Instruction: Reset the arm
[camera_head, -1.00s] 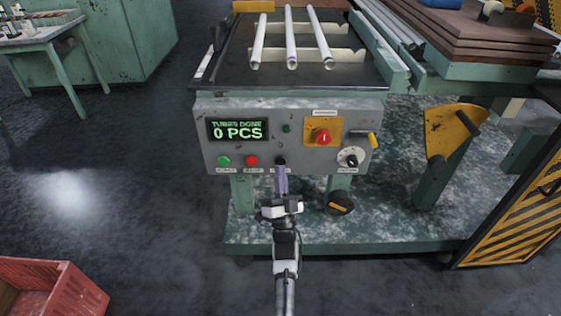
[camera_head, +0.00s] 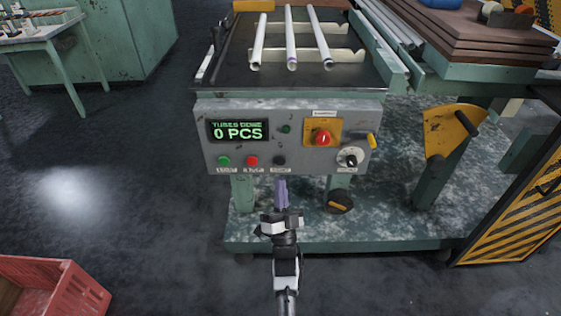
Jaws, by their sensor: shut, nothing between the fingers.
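My gripper (camera_head: 281,182) points up the picture, away from me, in the lower middle of the view. Its purple fingers are together and empty. The fingertips show just below the grey control panel (camera_head: 225,105) and its black button (camera_head: 279,160), which is in plain sight. I see a gap in the picture between the fingertips and that button. My arm runs down from the gripper to the bottom edge.
The panel carries a display (camera_head: 238,131) reading "0 PCS", a green button (camera_head: 223,160), a red button (camera_head: 252,160), a red knob (camera_head: 322,137) and a dial (camera_head: 350,158). A red crate (camera_head: 75,290) stands lower left; a striped panel (camera_head: 515,220) stands right.

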